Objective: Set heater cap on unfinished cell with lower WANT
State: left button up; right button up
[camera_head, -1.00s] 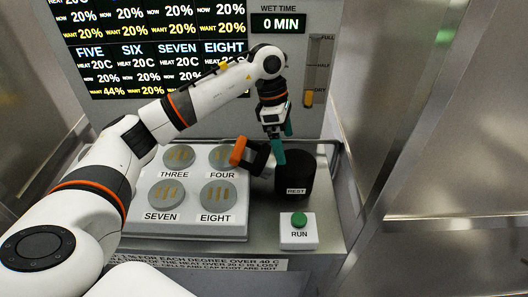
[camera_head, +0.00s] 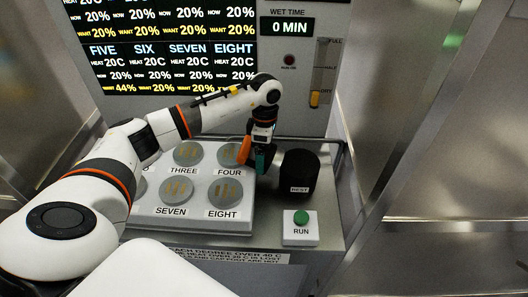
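The heater cap (camera_head: 299,168) is a black cylinder at the REST label, right of the cell block. A dark handle with an orange end (camera_head: 244,150) reaches left from it. My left gripper (camera_head: 261,160), with teal fingers, points down at this handle between the orange end and the black body; whether it is closed on it cannot be told. Cells THREE (camera_head: 188,154), FOUR (camera_head: 230,156), SEVEN (camera_head: 176,191) and EIGHT (camera_head: 225,193) show as round grey discs. The display (camera_head: 165,50) reads WANT 44% for FIVE and 20% for SIX, SEVEN and EIGHT. My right gripper is not in view.
A RUN box with a green button (camera_head: 301,217) stands in front of the cap. A WET TIME readout (camera_head: 289,26) shows 0 MIN, beside a slider (camera_head: 315,98) near DRY. Metal walls close in both sides, and a rail runs behind the cap.

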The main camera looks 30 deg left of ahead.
pick_arm(q)
jog(key=shift+f, duration=1.05)
jog(key=c, duration=1.2)
jog(key=shift+r, duration=0.2)
jog(key=shift+c, duration=0.6)
